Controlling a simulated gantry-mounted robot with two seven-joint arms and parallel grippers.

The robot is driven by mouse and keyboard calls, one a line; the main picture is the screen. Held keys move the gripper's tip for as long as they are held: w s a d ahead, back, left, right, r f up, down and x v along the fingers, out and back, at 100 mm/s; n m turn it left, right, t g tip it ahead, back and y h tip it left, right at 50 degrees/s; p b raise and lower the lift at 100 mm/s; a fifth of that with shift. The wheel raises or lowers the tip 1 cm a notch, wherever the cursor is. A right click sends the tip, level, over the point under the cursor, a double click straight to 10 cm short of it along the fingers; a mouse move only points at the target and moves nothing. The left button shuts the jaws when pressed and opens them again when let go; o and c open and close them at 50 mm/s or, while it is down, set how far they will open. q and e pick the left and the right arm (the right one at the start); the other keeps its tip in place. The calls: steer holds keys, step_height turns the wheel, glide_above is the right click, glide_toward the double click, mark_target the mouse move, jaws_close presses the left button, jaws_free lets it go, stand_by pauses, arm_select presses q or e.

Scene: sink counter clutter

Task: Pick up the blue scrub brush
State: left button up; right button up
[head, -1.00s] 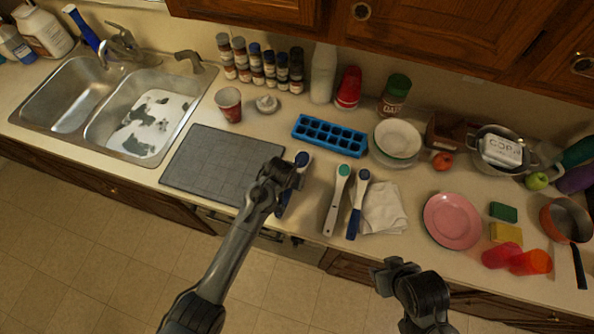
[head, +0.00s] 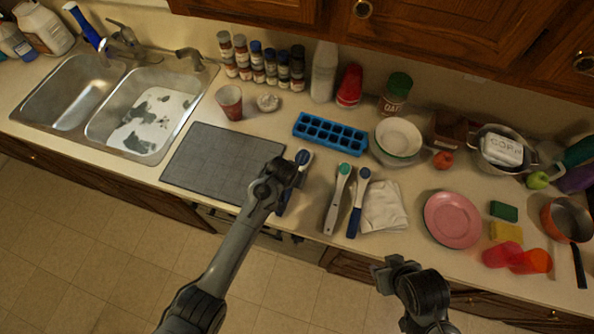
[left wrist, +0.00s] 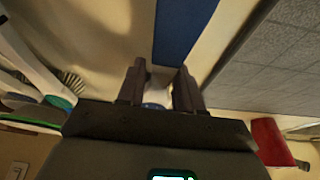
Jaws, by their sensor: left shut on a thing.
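A blue scrub brush with a blue head (head: 303,157) and white neck is at the right edge of the grey mat. Its blue handle also shows in the left wrist view (left wrist: 184,28). My left gripper (head: 292,175) is shut on this brush, and the fingers (left wrist: 158,88) straddle its white part in the wrist view. My left arm hides the brush's middle in the head view. I cannot tell whether the brush touches the counter. My right gripper (head: 385,272) is in front of the counter, apart from everything; its jaw opening is unclear.
A white brush with a green head (head: 337,200) and another blue-handled brush (head: 355,215) lie to the right, beside a white cloth (head: 384,208). The grey mat (head: 222,165) is left. A blue ice tray (head: 330,134) lies behind. The pink plate (head: 452,220) is farther right.

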arm_select(q)
steer(key=shift+r, duration=0.8)
step_height(320, 180, up, 3)
steer(key=shift+f+b, duration=0.15)
steer(key=shift+b, duration=0.25)
steer(key=s+d+r+b, duration=0.1)
steer(key=s+d+r, duration=0.1)
steer(key=d, duration=0.3)
steer(key=s+d+r+b, duration=0.1)
steer(key=s+d+r, duration=0.2)
steer(key=d+r, duration=0.1)
steer(key=shift+d+r, duration=0.4)
steer(key=shift+d, duration=0.4)
steer(key=o, duration=0.4)
steer(key=shift+c, duration=1.4)
